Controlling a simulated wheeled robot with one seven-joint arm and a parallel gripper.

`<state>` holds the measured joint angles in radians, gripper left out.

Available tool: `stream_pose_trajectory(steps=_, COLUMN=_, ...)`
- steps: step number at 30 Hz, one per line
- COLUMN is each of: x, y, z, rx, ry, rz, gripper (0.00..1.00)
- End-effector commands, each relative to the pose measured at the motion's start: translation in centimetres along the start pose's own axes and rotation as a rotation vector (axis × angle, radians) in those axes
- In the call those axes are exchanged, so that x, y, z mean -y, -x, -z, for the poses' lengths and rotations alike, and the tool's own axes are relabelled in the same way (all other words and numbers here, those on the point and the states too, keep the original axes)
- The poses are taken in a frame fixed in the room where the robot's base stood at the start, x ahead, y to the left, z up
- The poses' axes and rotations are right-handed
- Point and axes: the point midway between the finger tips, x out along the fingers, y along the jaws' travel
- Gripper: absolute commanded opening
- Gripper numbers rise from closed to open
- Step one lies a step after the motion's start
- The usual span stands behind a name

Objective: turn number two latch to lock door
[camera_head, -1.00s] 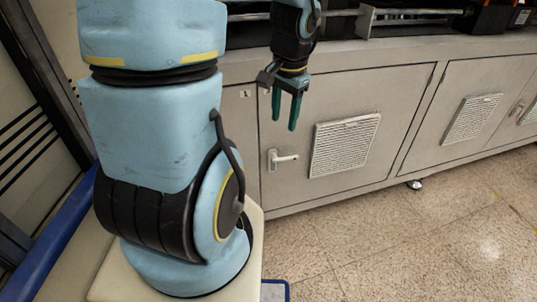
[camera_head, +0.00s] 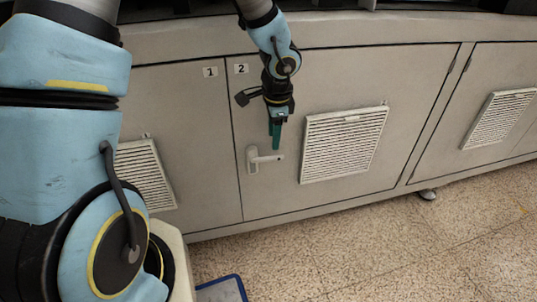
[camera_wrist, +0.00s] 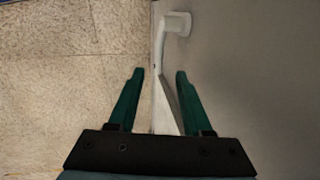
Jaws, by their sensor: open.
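The number two door (camera_head: 330,80) is a grey cabinet panel with a "2" label (camera_head: 241,69) at its top left. Its latch is a white lever handle (camera_head: 264,159) whose lever points to the right, roughly level. My gripper (camera_head: 276,142) points down just above the lever, with green fingers. Whether the fingers touch the latch cannot be told.
A "1" label (camera_head: 210,72) marks the door to the left, which has a vent (camera_head: 145,172). A white louvred vent (camera_head: 343,143) is to the right of the latch. A blue-edged item (camera_head: 222,289) lies at the bottom.

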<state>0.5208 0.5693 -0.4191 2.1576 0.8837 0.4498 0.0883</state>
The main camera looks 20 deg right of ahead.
Motion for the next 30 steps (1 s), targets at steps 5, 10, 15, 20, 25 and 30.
stream_pose_trajectory(steps=5, x=-0.1, y=-3.9, z=0.0, rx=0.001, ry=0.000, rz=-0.002, gripper=0.50)
stream_pose_trajectory(steps=10, x=-0.1, y=-6.4, z=0.0, rx=0.001, ry=0.000, rz=-0.001, gripper=0.50)
stream_pose_trajectory(steps=15, x=0.0, y=-7.6, z=0.0, rx=0.000, ry=0.001, rz=-0.001, gripper=0.50)
stream_pose_trajectory(steps=20, x=0.0, y=-7.8, z=0.0, rx=0.000, ry=0.002, rz=0.000, gripper=0.50)
stream_pose_trajectory(steps=25, x=0.0, y=-7.8, z=0.0, rx=0.000, ry=0.003, rz=0.000, gripper=0.50)
stream_pose_trajectory(steps=30, x=0.0, y=-7.8, z=0.0, rx=0.000, ry=0.003, rz=0.000, gripper=0.30)
